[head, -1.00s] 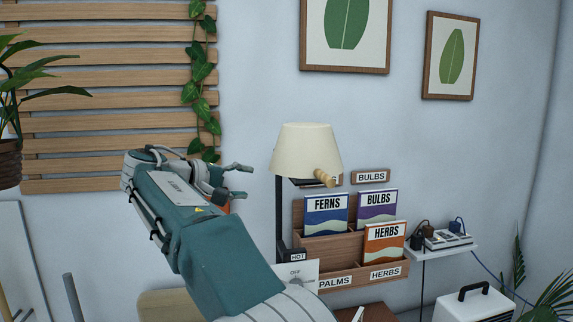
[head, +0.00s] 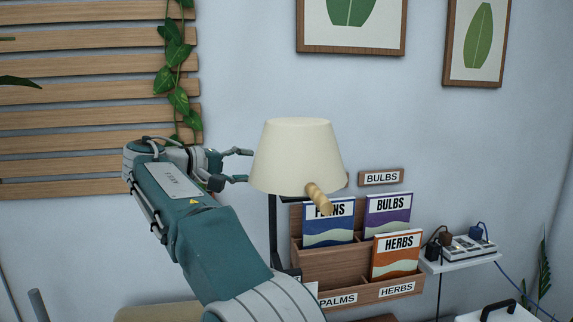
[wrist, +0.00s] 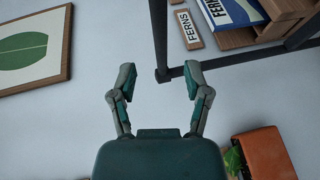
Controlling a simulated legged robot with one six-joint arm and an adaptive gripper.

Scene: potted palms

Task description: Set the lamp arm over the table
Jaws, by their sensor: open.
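The lamp has a cream shade (head: 297,157) with a wooden knob (head: 319,198) low on its front, and a dark post (head: 273,235) below. My gripper (head: 243,166) is open and empty, just left of the shade in the head view, fingers pointing right; I cannot tell its depth gap to the shade. In the wrist view, my gripper (wrist: 159,72) has its fingertips spread either side of a corner of dark bars (wrist: 163,73), seemingly the lamp's frame; contact is not clear. A pale wooden surface (head: 160,313) shows at the bottom, perhaps the table.
A wooden rack (head: 309,264) holds FERNS, BULBS and HERBS packets right of the post. A shelf (head: 460,262) with plugs and cables stands further right. A slatted trellis (head: 80,135) with a vine hangs left. A brown-orange object (wrist: 265,153) shows low right in the wrist view.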

